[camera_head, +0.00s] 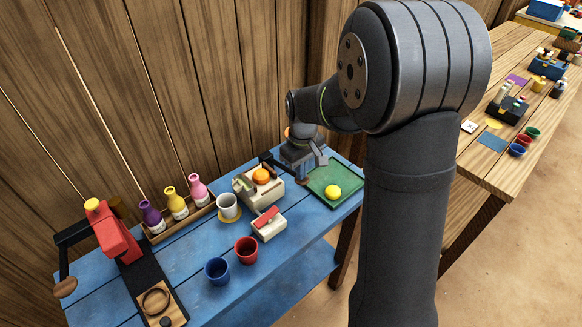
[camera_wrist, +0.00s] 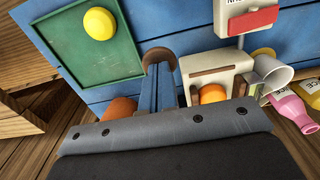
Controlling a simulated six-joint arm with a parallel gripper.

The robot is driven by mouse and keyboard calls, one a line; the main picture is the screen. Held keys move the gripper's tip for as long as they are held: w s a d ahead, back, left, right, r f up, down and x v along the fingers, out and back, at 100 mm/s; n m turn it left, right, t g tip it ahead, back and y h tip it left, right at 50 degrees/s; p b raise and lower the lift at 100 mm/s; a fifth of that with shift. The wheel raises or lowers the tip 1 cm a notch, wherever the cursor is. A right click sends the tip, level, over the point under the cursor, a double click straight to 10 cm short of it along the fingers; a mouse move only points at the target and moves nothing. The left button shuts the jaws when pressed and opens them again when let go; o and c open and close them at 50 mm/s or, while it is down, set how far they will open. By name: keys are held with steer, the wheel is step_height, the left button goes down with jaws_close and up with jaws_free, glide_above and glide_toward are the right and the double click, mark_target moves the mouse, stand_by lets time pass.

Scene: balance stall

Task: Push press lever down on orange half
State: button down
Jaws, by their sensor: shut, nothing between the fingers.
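The cream press (camera_head: 264,193) stands on the blue table, just left of my gripper (camera_head: 303,168) in the head view. An orange half (camera_head: 261,176) sits on the press, cut side not clearly seen. The wrist view shows the press (camera_wrist: 205,65) right of centre, with the orange half (camera_wrist: 212,93) partly cut off by my gripper body. My gripper is shut and empty, above the table between the press and the green tray. A brown rounded piece (camera_wrist: 158,57) shows ahead of it; I cannot tell whether this is the lever's end. The lever's angle is unclear.
A green tray (camera_head: 320,182) with a yellow ball (camera_head: 333,192) lies right of my gripper. A red-topped cream box (camera_head: 268,224), a white cup (camera_head: 228,206), bottles and red and blue cups stand left and in front. A wooden wall rises close behind.

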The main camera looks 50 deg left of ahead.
steer(key=shift+d+f, duration=0.15)
steer(key=shift+f, duration=0.75)
steer(key=shift+d+f, duration=0.1)
steer(key=shift+f, duration=0.75)
steer(key=shift+a+r, duration=0.2)
steer(key=shift+r, duration=1.5)
steer(key=shift+a+r, duration=0.15)
steer(key=shift+r, duration=1.55)
